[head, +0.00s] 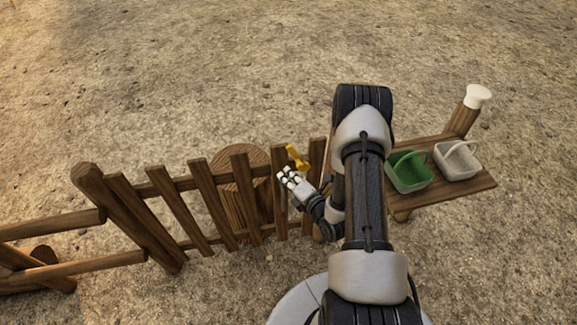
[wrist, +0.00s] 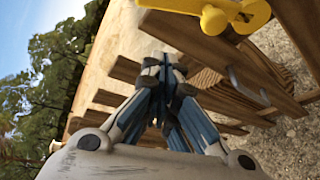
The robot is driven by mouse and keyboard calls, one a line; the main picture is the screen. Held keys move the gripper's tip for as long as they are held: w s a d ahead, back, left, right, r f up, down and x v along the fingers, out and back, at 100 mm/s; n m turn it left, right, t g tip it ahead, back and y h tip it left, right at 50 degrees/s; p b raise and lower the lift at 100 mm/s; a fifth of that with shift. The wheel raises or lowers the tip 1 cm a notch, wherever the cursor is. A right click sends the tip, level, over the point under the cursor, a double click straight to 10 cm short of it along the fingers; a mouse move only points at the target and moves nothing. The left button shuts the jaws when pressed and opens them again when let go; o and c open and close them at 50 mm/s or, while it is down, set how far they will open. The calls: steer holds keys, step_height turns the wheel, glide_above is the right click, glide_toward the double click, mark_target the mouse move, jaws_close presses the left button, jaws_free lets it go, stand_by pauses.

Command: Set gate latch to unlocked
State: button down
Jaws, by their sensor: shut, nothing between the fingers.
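The yellow gate latch (head: 298,158) sits near the top of the wooden gate (head: 205,198), close to the post beside my arm. In the wrist view the latch (wrist: 222,17) is at the top edge, partly cut off, with a flat bar and a round knob-like part. My gripper (head: 287,178) is beside the latch, just below and to its left in the head view. In the wrist view my gripper (wrist: 165,68) has its fingers drawn together, with nothing between them. The fingers appear apart from the latch. I cannot tell the latch's setting.
A wooden stump (head: 240,172) stands behind the gate. To the right, a wooden shelf (head: 470,187) holds a green basket (head: 410,176) and a white basket (head: 458,165). A white-topped post (head: 478,97) stands behind them. Fence rails (head: 55,222) run left. The ground beyond is open.

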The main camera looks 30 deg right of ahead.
mark_target(299, 162)
steer(key=w+f+t+b, duration=0.1)
steer(key=w+f+b, duration=0.15)
steer(key=w, duration=0.35)
steer(key=d, duration=0.2)
steer(key=s+d+r, duration=0.1)
steer(key=shift+n+p, duration=0.35)
steer(key=shift+n, duration=0.05)
steer(key=shift+d, duration=0.1)
